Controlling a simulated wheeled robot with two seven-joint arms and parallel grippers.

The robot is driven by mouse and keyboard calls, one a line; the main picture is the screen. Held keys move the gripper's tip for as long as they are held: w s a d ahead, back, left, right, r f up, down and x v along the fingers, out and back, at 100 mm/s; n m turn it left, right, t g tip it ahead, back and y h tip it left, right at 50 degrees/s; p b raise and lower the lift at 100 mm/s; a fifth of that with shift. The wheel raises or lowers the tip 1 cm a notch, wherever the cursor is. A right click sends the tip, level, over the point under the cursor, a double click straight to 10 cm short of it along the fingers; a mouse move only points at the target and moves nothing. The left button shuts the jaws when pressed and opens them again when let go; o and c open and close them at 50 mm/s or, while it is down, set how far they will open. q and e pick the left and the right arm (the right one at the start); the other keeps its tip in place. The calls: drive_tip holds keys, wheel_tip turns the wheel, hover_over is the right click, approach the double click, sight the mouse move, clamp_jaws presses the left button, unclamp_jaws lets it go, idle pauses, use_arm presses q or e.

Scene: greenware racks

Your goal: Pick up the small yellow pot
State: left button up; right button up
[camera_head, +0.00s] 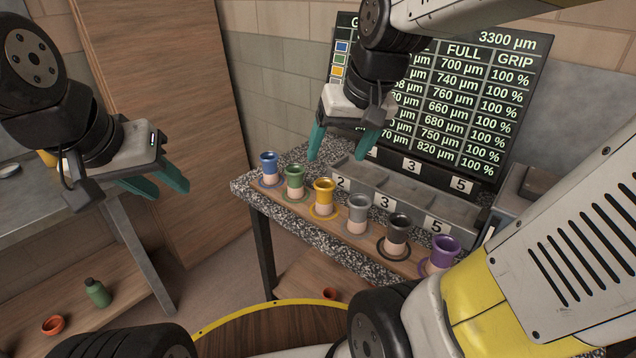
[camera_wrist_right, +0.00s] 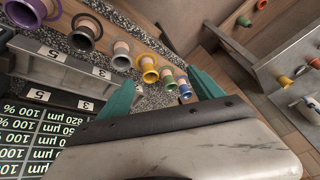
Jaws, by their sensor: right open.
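The small yellow pot (camera_head: 324,187) has a flared yellow top and a bare pinkish lower part. It stands upright on a yellow ring on the wooden strip along the granite table. It also shows in the right wrist view (camera_wrist_right: 149,72), between the grey and green pots. My right gripper (camera_head: 339,157) is open and empty, above and behind the row, with its fingers apart and not touching the pot. Its teal fingers also show in the right wrist view (camera_wrist_right: 160,82). My left gripper (camera_head: 166,190) is open and empty, well left of the table.
Blue (camera_head: 269,165), green (camera_head: 294,178), grey (camera_head: 357,209), black (camera_head: 397,232) and purple (camera_head: 443,250) pots share the row closely. Numbered grey bins (camera_head: 408,190) and a display board (camera_head: 470,100) stand behind. A green bottle (camera_head: 97,292) stands on the lower left shelf.

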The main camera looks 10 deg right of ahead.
drive_tip(key=w+f+g, duration=0.2)
drive_tip(key=w+f, duration=0.2)
drive_tip(key=w, duration=0.3)
drive_tip(key=g+h, duration=0.1)
drive_tip(key=g, duration=0.1)
approach(325, 183)
drive_tip(key=s+a, duration=0.1)
drive_tip(key=s, duration=0.2)
drive_tip(key=shift+m+g+h, duration=0.3)
drive_tip(key=shift+m+h, duration=0.1)
drive_tip(key=w+f, duration=0.1)
drive_tip(key=f, duration=0.1)
drive_tip(key=w+f, duration=0.1)
drive_tip(key=f, duration=0.1)
drive_tip(key=w+f, duration=0.1)
drive_tip(key=f, duration=0.2)
drive_tip(key=shift+w+d+f, duration=0.1)
drive_tip(key=shift+w, duration=0.2)
wheel_tip(325, 183, down, 7)
drive_tip(key=shift+s+f, duration=0.1)
drive_tip(key=shift+f, duration=0.15)
drive_tip(key=c, duration=1.6)
